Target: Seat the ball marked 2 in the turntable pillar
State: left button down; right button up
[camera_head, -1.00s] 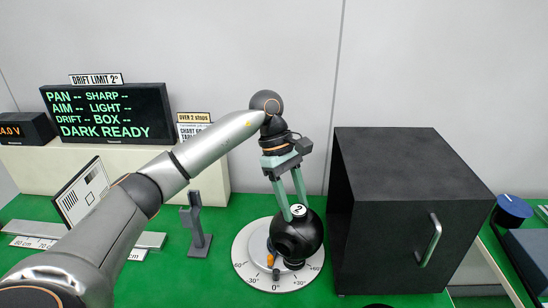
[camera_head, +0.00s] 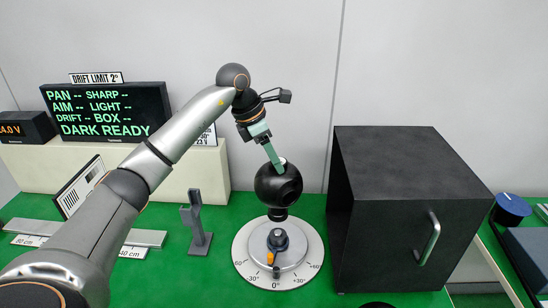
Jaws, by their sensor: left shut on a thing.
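My left gripper (camera_head: 277,163) comes down from above and is shut on the black ball (camera_head: 276,188). The ball hangs above the turntable (camera_head: 243,262), with clear space under its short neck. The ball's marking, a 2 in the earlier frame, cannot be read now; only a pale edge shows near the fingers. My right gripper is not in view.
A large black box (camera_head: 400,210) with a metal handle stands close right of the turntable. A grey stand (camera_head: 196,222) is to the left, near the striped chart card (camera_head: 80,188). A display (camera_head: 108,113) reads "DARK READY". Green bench shows between stand and turntable.

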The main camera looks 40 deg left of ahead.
aim_at(270, 169)
pick_arm(q)
jog(key=shift+f+b, duration=1.65)
jog(key=shift+f, duration=1.15)
jog(key=shift+p, duration=0.5)
jog(key=shift+f+b, duration=0.65)
jog(key=shift+f, duration=0.45)
jog(key=shift+c, duration=2.2)
grip_release()
jog(key=shift+o, duration=1.1)
jog(key=shift+s+f, duration=0.1)
jog(key=v, duration=1.2)
jog(key=shift+r+b, duration=0.35)
